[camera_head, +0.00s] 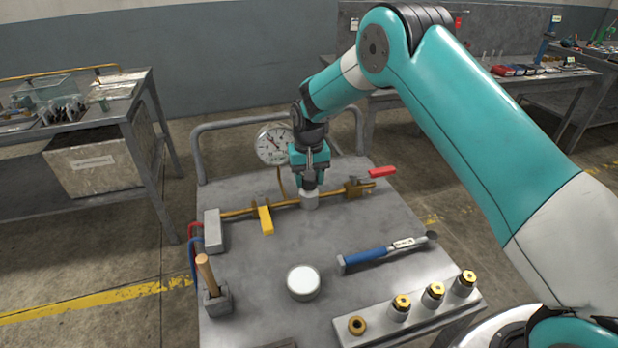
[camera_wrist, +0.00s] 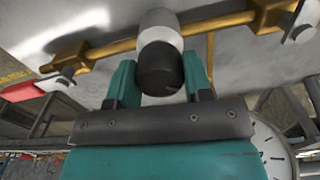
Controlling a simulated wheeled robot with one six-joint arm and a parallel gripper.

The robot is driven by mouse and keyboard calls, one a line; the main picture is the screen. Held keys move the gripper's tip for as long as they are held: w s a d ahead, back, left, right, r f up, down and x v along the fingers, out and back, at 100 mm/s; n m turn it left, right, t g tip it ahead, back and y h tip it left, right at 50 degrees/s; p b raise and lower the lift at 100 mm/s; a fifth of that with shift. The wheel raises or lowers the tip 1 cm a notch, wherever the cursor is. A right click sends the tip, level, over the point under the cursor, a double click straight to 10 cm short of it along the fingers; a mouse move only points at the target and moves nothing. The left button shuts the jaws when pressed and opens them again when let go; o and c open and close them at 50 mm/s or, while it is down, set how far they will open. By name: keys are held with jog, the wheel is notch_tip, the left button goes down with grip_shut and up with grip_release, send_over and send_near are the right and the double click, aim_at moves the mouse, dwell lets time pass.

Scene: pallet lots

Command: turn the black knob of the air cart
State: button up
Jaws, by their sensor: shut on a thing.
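The air cart (camera_head: 245,290) is a grey metal table with a brass pipe (camera_head: 238,212) along it. The black knob (camera_wrist: 160,68) is a short dark cylinder on a pale round valve body (camera_wrist: 160,28) on the pipe. My gripper (camera_head: 311,182) points down over that valve body. In the wrist view, the two teal fingers of my gripper (camera_wrist: 158,75) stand on either side of the knob and are shut on it. In the head view the fingers hide most of the knob.
A dial gauge (camera_head: 272,145) stands behind the pipe, close to my gripper. A red lever (camera_head: 382,172) is to the right and a yellow lever (camera_head: 265,219) to the left. A blue-handled tool (camera_head: 365,258), a white round pot (camera_head: 303,282) and a fitting rack (camera_head: 385,337) are nearer.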

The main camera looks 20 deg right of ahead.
jog(key=shift+r, duration=0.1)
jog(key=o, duration=0.9)
notch_tip(320, 180, up, 17)
jog(key=shift+r+b, duration=0.15)
jog(key=shift+b, duration=0.7)
